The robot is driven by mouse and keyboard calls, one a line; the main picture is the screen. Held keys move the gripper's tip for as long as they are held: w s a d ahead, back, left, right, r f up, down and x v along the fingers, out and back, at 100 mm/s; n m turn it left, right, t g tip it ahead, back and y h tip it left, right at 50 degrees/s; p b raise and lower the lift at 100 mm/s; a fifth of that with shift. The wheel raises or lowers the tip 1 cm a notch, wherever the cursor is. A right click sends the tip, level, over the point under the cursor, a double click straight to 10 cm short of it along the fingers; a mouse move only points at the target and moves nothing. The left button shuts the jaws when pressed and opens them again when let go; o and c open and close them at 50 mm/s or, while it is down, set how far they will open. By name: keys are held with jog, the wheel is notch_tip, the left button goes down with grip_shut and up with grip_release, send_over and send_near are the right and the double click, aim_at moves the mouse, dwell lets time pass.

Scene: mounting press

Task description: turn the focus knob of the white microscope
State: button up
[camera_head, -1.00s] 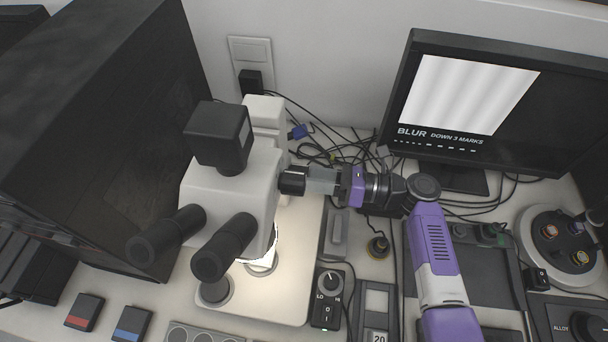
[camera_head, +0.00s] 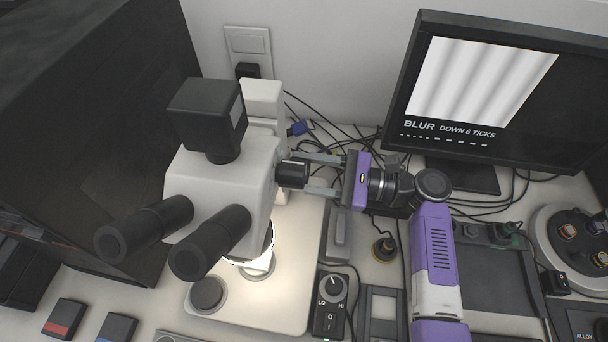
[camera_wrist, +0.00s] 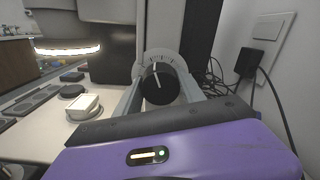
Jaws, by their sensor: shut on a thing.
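The white microscope (camera_head: 225,185) stands at left centre with a black camera head (camera_head: 206,115) on top and two black eyepieces. Its black focus knob (camera_head: 292,173) sticks out on the right side. In the wrist view the knob (camera_wrist: 160,84) shows a white line on its face and a pale marked dial (camera_wrist: 160,58) behind it. My gripper (camera_head: 304,174) is shut on the knob, one grey finger on each side. The monitor (camera_head: 490,95) shows soft grey stripes and the words "BLUR DOWN 6 TICKS".
Loose cables (camera_head: 325,140) lie behind my gripper. A large black box (camera_head: 90,140) fills the left. A round turntable (camera_head: 575,240) stands at right.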

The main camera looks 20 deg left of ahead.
jog(key=n+b, duration=0.2)
jog(key=n, duration=0.1)
jog(key=n+b, duration=0.1)
jog(key=n, duration=0.1)
jog(key=shift+f, duration=0.25)
jog(key=shift+r+n+b, duration=0.1)
jog(key=shift+n+b, duration=0.85)
jog(key=shift+n, duration=0.35)
jog(key=o, duration=1.4)
jog(key=shift+c, duration=0.2)
jog(key=shift+r, duration=0.1)
jog(key=shift+d, duration=0.1)
jog(key=b+v, duration=0.1)
jog(key=v, duration=0.6)
jog(key=shift+d, duration=0.35)
jog(key=shift+w, duration=0.1)
